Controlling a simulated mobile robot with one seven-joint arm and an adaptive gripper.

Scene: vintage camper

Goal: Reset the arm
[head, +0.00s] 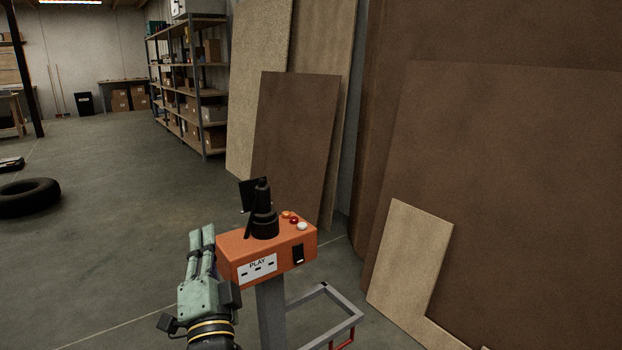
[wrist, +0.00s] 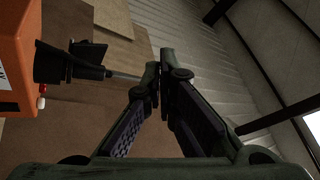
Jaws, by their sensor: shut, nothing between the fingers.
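My gripper (head: 202,236) is in the lower middle of the head view, pointing up, just left of an orange control box (head: 232,247). Its two fingers are together with nothing between them. In the wrist view the fingertips (wrist: 160,75) meet near the middle, and the orange box (wrist: 14,62) shows at the left edge. The box carries a black joystick (head: 264,222), several small buttons and a label reading PLAY. The joystick also shows in the wrist view (wrist: 60,64), apart from the fingers as far as I can tell.
The box stands on a grey post (head: 270,315) with a metal frame (head: 345,322) beside it. Brown and tan boards (head: 500,180) lean along the right wall. Shelves (head: 185,80) stand behind. A tire (head: 28,197) lies at far left. Open floor (head: 110,240) lies left of my gripper.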

